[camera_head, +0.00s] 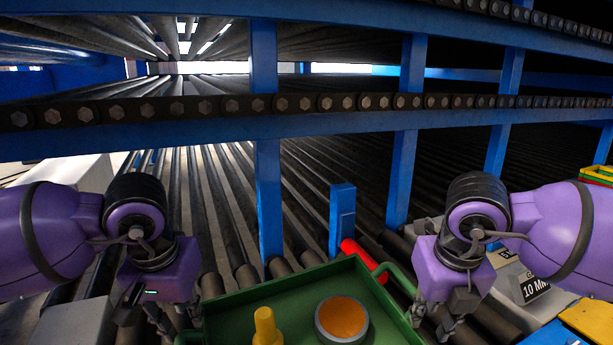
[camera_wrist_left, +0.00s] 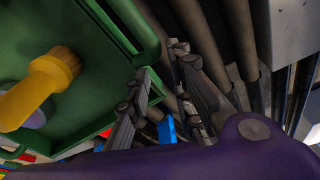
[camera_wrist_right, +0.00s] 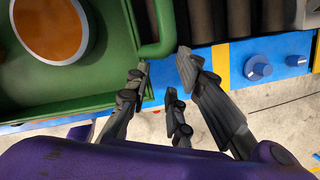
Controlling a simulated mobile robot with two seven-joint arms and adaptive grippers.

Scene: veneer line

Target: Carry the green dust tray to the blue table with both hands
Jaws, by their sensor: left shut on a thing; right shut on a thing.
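The green dust tray (camera_head: 250,310) is at the bottom centre of the head view, beside the rollers, its near side cut off by the frame. It holds a yellow knobbed piece (camera_head: 265,328) and a round grey tin with orange contents (camera_head: 342,318). My left gripper (camera_head: 173,320) is shut on the tray's left side; the tray also shows in the left wrist view (camera_wrist_left: 95,60). My right gripper (camera_head: 432,318) is shut at the tray's right handle (camera_wrist_right: 158,30). The exact finger contact is partly hidden. I cannot identify the blue table.
A blue-framed roller rack (camera_head: 200,133) with chains fills the far side. A red cylinder (camera_head: 364,261) lies just behind the tray's back right edge. A blue panel with knobs (camera_wrist_right: 262,68) is right of the right gripper. Yellow and coloured bins (camera_head: 590,318) stand at the right.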

